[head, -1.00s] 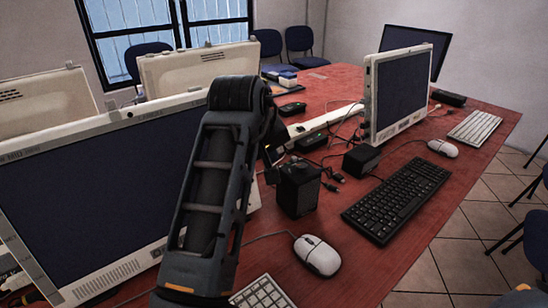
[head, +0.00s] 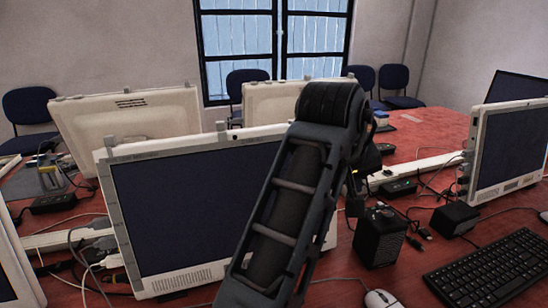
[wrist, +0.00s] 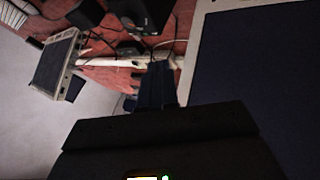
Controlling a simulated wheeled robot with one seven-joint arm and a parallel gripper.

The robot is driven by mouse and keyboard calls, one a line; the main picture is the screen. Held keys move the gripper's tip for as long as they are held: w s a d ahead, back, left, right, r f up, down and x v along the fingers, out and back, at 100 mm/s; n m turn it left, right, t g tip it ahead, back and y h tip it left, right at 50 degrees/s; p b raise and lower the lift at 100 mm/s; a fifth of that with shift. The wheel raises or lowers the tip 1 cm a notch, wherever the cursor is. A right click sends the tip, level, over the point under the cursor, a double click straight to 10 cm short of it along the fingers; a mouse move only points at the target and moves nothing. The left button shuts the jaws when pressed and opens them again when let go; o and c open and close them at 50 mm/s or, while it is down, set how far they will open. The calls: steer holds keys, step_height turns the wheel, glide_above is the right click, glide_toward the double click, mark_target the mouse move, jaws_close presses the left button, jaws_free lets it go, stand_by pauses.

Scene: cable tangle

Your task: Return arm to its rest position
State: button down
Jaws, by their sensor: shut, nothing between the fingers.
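My arm (head: 290,205) rises through the middle of the head view, in front of a white-framed monitor (head: 185,200). Its upper joint is bent, and the part beyond points away and is mostly hidden behind it. My gripper (wrist: 157,85) shows in the wrist view as dark fingers close together, shut and empty. It is over the red table, with a large dark screen (wrist: 260,75) to its right in that view. I cannot tell its exact height above the table.
The red table (head: 440,135) carries several monitors, a black box (head: 380,238), a black keyboard (head: 490,270), a mouse (head: 380,299) and loose cables. A white cable channel (head: 425,168) runs behind the box. Another monitor (head: 508,150) stands at right. Blue chairs (head: 402,87) stand at the back.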

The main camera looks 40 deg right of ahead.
steer(key=w+d+r+n+t+h, duration=0.1)
steer(key=d+r+n+t+h, duration=0.1)
steer(key=d+r+t+h, duration=0.45)
steer(key=s+a+f+n+t+y+p, duration=0.2)
steer(key=s+a+f+n+t+y, duration=0.6)
steer(key=s+a+f+n+y, duration=0.55)
steer(key=s+a+f+m+g, duration=0.1)
steer(key=s+a+m, duration=0.4)
steer(key=s, duration=0.4)
steer(key=s+a+f+m, duration=0.1)
steer(key=s+a+m, duration=0.3)
steer(key=s+a, duration=0.2)
steer(key=s, duration=0.2)
steer(key=shift+s+f+m+g, duration=0.3)
steer(key=shift+s+m+g, duration=0.05)
